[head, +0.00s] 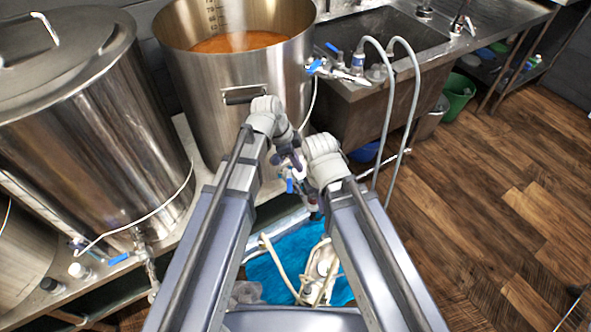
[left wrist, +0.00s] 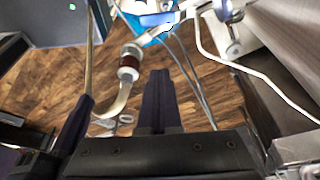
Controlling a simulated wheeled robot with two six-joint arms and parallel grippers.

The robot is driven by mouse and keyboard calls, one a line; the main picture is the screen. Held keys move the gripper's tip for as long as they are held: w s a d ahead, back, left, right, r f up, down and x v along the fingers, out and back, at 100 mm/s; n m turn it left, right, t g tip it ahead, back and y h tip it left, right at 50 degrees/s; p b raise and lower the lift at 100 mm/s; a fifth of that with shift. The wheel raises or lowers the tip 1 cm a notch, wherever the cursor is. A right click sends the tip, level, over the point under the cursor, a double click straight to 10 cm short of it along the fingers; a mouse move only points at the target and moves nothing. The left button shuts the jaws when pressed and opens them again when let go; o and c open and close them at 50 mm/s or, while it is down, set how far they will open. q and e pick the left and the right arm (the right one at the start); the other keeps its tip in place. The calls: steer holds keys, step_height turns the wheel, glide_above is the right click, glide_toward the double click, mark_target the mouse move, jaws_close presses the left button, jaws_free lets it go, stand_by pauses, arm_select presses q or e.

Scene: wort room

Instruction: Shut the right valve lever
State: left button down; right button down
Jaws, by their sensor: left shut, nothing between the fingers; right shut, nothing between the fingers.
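A blue valve lever (head: 290,186) shows between my two arms, below the open steel kettle (head: 205,85) with orange liquid. Another blue lever (head: 119,258) sits on the outlet of the lidded kettle (head: 60,110) at left. In the left wrist view, a blue lever (left wrist: 157,19) lies beyond my fingertips on silvery pipework. My left gripper (head: 288,160) is shut and empty, close above the lever between the arms; its dark fingers also show in the left wrist view (left wrist: 158,78). My right gripper (head: 312,203) is shut and empty, lower and beside that lever, mostly hidden by its wrist. Contact cannot be told.
A steel sink (head: 390,30) with small blue-handled taps (head: 316,66) and two grey hoses (head: 388,110) stands at right. A blue tub (head: 275,283) with coiled cream hoses is below. A green bucket (head: 458,95) stands under the bench. The wooden floor (head: 500,190) is open at right.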

mark_target(289, 186)
arm_select(q)
step_height(289, 186, down, 9)
steer(key=b, duration=0.8)
steer(key=shift+a, duration=0.45)
steer(key=shift+s+a+m, duration=0.1)
steer(key=shift+a+m, duration=0.3)
steer(key=shift+m, duration=0.4)
steer(key=shift+a+m+g, duration=0.45)
steer(key=shift+m+g, duration=0.05)
steer(key=shift+m, duration=0.2)
steer(key=shift+a, duration=0.3)
steer(key=shift+w+a, duration=0.3)
steer(key=shift+a, duration=0.4)
steer(key=shift+w+a, duration=0.25)
steer(key=shift+a, duration=0.5)
steer(key=shift+w+a, duration=0.3)
steer(key=shift+a, duration=0.4)
steer(key=shift+w+a, duration=0.15)
